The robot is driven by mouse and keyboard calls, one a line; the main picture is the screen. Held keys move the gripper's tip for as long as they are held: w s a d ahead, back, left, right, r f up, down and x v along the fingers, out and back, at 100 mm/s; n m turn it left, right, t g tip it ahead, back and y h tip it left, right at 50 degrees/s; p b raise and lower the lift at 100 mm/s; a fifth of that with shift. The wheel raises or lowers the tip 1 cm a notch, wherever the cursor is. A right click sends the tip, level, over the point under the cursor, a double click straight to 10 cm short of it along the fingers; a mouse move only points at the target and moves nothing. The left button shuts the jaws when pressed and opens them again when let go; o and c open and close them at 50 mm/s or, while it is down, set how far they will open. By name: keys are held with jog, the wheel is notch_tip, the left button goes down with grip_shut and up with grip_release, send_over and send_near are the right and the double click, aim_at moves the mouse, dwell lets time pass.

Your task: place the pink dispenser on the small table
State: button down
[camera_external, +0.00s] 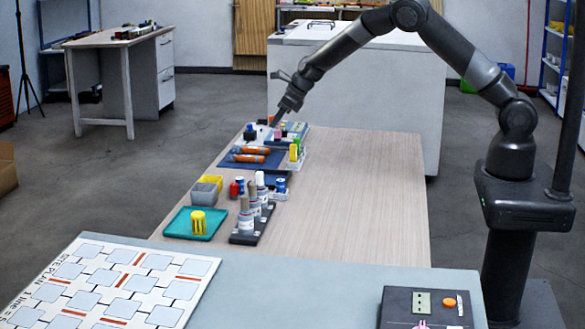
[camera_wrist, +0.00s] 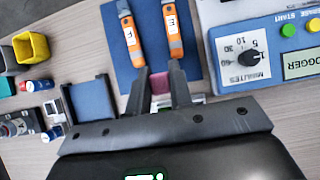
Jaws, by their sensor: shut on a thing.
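My gripper (camera_external: 275,123) is over the far end of the long wooden table (camera_external: 350,190). In the wrist view my gripper (camera_wrist: 160,80) is shut on a small pink thing, which fits the pink dispenser (camera_wrist: 161,84); only part of it shows between the fingers. In the external view a small pink patch (camera_external: 277,134) shows just below the fingertips. I cannot tell whether it is clear of the surface. Several tables stand here, and which is the small table is not certain; a pale grey table (camera_external: 310,285) is in front and a white-legged desk (camera_external: 110,38) is far left.
A blue mat (camera_wrist: 125,70) with two orange tools lies beyond the fingers, beside a logger box (camera_wrist: 260,55). Cups, bottles and a teal tray (camera_external: 172,226) crowd the table's left side. Its right side is clear. The front table bears a site plan (camera_external: 110,285) and a dark board (camera_external: 398,300).

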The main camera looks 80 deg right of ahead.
jog(key=shift+w+a+f, duration=0.35)
jog(key=shift+a+f, duration=0.05)
jog(key=shift+f, duration=0.6)
jog(key=shift+w+a+f, duration=0.4)
jog(key=shift+a+f, duration=0.05)
jog(key=shift+f, duration=0.55)
jog(key=shift+w+a+f, duration=0.35)
jog(key=shift+a+f, duration=0.05)
jog(key=shift+f, duration=0.6)
jog(key=c, duration=1.3)
grip_release()
jog(key=shift+f, duration=0.1)
